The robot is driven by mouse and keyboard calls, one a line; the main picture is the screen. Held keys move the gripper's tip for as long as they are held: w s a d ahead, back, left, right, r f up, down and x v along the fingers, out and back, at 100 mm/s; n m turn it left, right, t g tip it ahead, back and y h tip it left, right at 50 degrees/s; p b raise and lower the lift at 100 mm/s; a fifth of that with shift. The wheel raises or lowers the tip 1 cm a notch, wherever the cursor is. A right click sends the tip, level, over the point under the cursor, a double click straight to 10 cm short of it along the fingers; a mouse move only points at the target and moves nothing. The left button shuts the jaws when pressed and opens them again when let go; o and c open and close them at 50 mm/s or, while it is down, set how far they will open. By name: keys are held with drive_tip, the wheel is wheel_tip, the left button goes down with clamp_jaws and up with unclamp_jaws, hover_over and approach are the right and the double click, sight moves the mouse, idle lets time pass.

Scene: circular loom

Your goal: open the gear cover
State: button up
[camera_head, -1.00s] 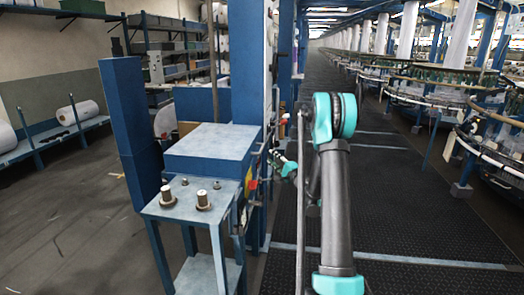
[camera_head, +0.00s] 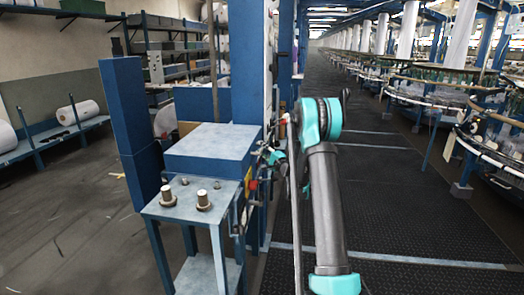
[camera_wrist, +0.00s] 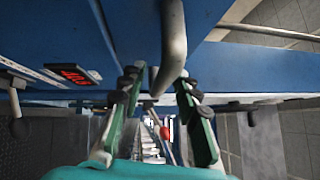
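The blue box-like housing (camera_head: 210,148), likely the gear cover, stands closed on the machine beside the blue column. In the wrist view a blue panel (camera_wrist: 240,68) fills the upper part, with a grey bent metal bar (camera_wrist: 173,40), like a handle, in front of it. My gripper (camera_wrist: 160,85) is open. Its two green fingers with dark pads stand on either side of the bar's lower end. I see a gap between bar and pads; contact cannot be told. In the head view my gripper (camera_head: 272,155) is small, at the machine's right side, partly hidden by my arm.
A low blue table (camera_head: 182,208) with metal spindles stands in front of the housing. A red lit display (camera_wrist: 74,75) shows at left in the wrist view. The dark-matted aisle (camera_head: 400,215) is free; round looms (camera_head: 490,150) line its right side.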

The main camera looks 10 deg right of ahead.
clamp_jaws()
